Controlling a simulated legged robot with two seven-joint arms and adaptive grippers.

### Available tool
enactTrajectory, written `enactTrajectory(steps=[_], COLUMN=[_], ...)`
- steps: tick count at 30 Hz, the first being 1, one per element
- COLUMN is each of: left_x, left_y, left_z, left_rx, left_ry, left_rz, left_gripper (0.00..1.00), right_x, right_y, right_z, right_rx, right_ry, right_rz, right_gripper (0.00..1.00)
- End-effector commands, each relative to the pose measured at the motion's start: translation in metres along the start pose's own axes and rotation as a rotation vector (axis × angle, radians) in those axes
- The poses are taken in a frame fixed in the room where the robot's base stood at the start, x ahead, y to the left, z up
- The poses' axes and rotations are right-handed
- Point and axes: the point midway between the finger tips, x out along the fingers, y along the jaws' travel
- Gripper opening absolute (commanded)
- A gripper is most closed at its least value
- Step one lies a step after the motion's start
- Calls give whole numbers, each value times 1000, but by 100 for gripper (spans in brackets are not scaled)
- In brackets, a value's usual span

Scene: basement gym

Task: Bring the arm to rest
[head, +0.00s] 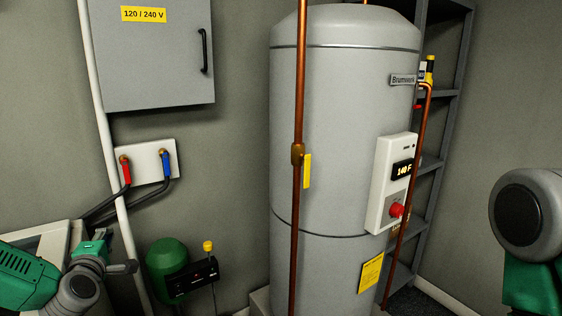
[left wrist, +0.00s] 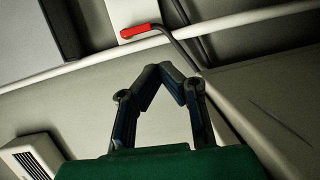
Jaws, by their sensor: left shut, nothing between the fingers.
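My left arm comes in at the lower left of the head view. Its gripper (head: 124,267) is small there, below the wall plate with the red valve handle (head: 125,170) and the blue valve handle (head: 165,163). In the left wrist view the two dark fingers (left wrist: 168,70) meet at their tips with nothing between them. The red handle (left wrist: 140,31) shows beyond and above the fingertips, apart from them. Of my right arm only a grey and green link shows at the right edge of the head view; its gripper is out of view.
A large grey water heater (head: 345,130) stands in the middle, with copper pipes (head: 299,110) in front. A green tank (head: 166,262) stands low, right of my left gripper. A grey electrical box (head: 150,60) hangs above. Dark shelves (head: 430,160) stand behind the heater.

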Motion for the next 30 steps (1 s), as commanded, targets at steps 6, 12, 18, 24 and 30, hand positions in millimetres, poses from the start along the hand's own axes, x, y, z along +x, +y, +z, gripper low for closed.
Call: enactTrajectory(steps=[6, 12, 18, 24, 30], left_x=[-24, -58, -136, -253, -359], left_y=[-35, -89, -177, -263, -312], left_z=[43, 81, 125, 134, 96], left_rx=[131, 302, 612, 1002, 1356], left_ry=[-114, -268, -542, -891, -1227], left_rz=[-92, -215, -405, -607, -776], left_gripper=[0, 0, 0, 0, 0], right_x=[5, 11, 22, 34, 44], right_y=[1, 1, 0, 0, 0], right_z=[0, 1, 1, 2, 2], right_rx=[2, 2, 1, 1, 2], right_ry=[1, 0, 0, 0, 0], right_rz=[1, 1, 1, 1, 1], right_gripper=[40, 40, 40, 40, 40])
